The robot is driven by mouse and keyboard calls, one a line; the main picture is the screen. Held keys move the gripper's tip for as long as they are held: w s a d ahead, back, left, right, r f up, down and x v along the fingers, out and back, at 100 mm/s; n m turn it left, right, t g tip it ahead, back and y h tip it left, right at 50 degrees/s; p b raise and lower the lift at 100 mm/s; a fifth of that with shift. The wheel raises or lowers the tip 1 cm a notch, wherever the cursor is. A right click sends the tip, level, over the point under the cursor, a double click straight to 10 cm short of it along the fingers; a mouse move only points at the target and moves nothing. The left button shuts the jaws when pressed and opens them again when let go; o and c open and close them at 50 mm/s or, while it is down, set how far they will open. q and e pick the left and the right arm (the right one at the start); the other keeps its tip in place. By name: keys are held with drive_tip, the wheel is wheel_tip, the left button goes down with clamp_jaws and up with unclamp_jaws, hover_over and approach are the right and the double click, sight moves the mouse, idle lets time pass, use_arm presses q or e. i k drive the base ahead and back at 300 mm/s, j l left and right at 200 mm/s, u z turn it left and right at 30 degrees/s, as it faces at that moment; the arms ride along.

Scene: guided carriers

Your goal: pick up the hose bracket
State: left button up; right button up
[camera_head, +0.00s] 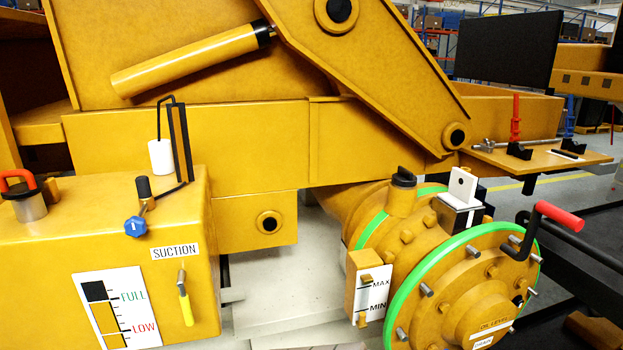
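No part is plainly marked as the hose bracket, and I cannot tell for certain which it is. One candidate is a small white plate (462,185) with a hole, standing upright on a grey block beside the yellow round housing. Another is a thin black upright frame (180,140) on the yellow tank at left, with a white cylinder (161,157) hanging next to it from a black hook. Neither of my grippers shows in the head view, and nothing is seen holding either part.
The yellow tank (60,235) carries a red-handled cap, a blue knob (135,226) and a level gauge. The round housing (470,290) has a green rim, studs and a red-handled crank (558,216). A small shelf (590,157) at right holds a red tool and black clips.

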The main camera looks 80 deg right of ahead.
sight(461, 195)
drive_tip(key=z, duration=1.8)
